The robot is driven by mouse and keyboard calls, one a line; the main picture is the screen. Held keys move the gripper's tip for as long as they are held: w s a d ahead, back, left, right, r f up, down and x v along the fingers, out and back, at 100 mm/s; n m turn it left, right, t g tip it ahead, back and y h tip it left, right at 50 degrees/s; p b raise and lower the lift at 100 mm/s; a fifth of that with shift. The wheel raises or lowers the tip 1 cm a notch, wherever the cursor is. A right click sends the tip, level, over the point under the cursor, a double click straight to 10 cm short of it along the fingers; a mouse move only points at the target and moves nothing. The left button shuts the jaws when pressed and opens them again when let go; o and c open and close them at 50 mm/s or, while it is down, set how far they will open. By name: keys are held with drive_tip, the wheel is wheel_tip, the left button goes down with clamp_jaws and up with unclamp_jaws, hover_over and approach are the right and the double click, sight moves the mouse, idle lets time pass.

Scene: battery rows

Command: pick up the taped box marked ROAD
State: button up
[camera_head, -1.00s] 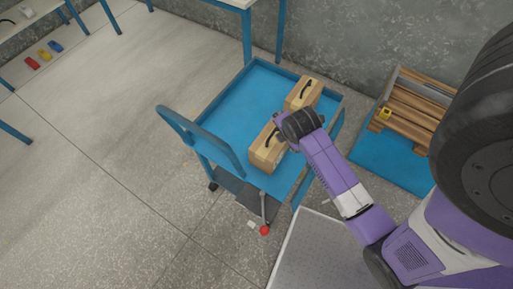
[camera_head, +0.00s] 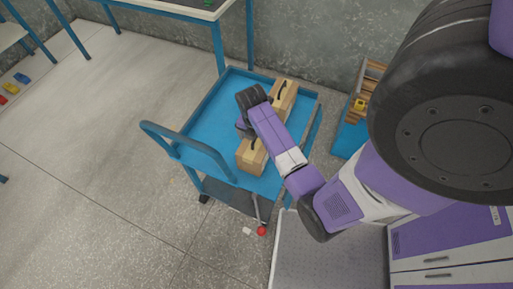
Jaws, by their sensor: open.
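Two brown taped boxes with dark handles lie on the blue cart (camera_head: 208,128). The near box (camera_head: 246,160) sits toward the cart's front right, partly covered by my arm. The far box (camera_head: 288,97) sits toward the back right corner. Any marking such as ROAD is too small to read on either box. My gripper (camera_head: 241,127) is over the cart, left of the far box and behind the near box. Its fingers are mostly hidden by my wrist. It appears apart from both boxes and holds nothing that I can see.
The cart's blue push handle (camera_head: 188,150) rises at its left. A blue-legged table (camera_head: 172,8) is behind.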

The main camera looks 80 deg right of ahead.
sight(257, 141)
wheel_tip(257, 141, down, 3)
drive_tip(key=shift+s+d+f, duration=0.1)
drive_tip(key=shift+d, duration=0.05)
drive_tip(key=c, duration=1.8)
